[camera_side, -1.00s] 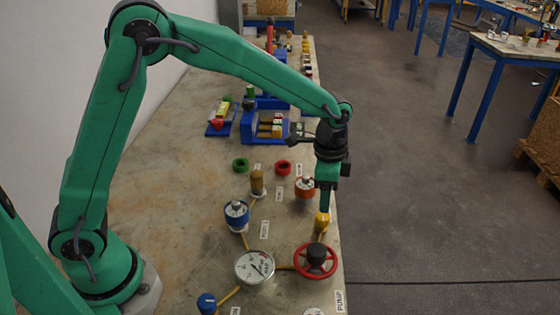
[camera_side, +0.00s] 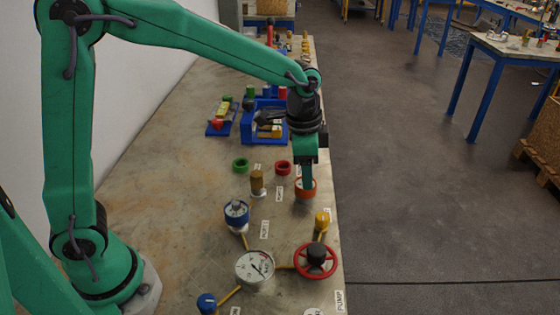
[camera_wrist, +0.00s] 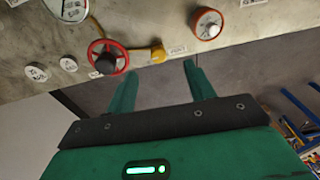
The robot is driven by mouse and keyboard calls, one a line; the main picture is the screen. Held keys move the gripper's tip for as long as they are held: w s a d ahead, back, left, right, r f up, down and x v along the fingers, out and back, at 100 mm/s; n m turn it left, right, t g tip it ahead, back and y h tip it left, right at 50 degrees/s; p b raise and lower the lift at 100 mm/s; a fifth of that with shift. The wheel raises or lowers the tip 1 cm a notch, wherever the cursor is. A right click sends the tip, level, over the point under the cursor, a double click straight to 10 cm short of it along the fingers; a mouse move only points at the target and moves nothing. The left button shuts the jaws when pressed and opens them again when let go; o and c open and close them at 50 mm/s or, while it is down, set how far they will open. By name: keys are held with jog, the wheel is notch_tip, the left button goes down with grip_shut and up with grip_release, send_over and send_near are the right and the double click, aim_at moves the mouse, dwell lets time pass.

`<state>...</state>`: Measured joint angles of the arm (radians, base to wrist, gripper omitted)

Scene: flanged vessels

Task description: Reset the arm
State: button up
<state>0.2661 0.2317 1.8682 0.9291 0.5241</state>
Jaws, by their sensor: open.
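My gripper (camera_side: 306,187) hangs pointing down near the table's right edge. In the side view its fingers overlap the orange flanged vessel (camera_side: 305,192); I cannot tell the height between them. In the wrist view the two green fingers (camera_wrist: 160,68) are apart with nothing between them. The orange-rimmed vessel (camera_wrist: 207,24) lies beyond the right finger there. The yellow fitting (camera_side: 322,221) stands nearer the side camera, clear of the fingers. It also shows in the wrist view (camera_wrist: 157,54).
A red handwheel (camera_side: 316,260), a white dial gauge (camera_side: 254,267), a blue vessel (camera_side: 236,213) and a brown-yellow cylinder (camera_side: 257,183) stand on the table (camera_side: 180,210). Green (camera_side: 240,165) and red (camera_side: 283,168) rings lie behind. A blue rack (camera_side: 250,128) stands farther back.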

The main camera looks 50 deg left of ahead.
jog(key=s+a+r+n+t, duration=0.1)
jog(key=s+a+r+n, duration=0.1)
jog(key=s, duration=0.4)
jog(key=s+a+r+n+t, duration=0.2)
jog(key=s+a+r+n, duration=0.1)
jog(key=s, duration=0.4)
jog(key=s+a+r+n+t, duration=0.1)
jog(key=s+a+r+n, duration=0.2)
jog(key=s+a, duration=0.3)
jog(key=shift+s+a+n, duration=0.25)
jog(key=shift+s+n, duration=0.15)
jog(key=shift+n, duration=0.1)
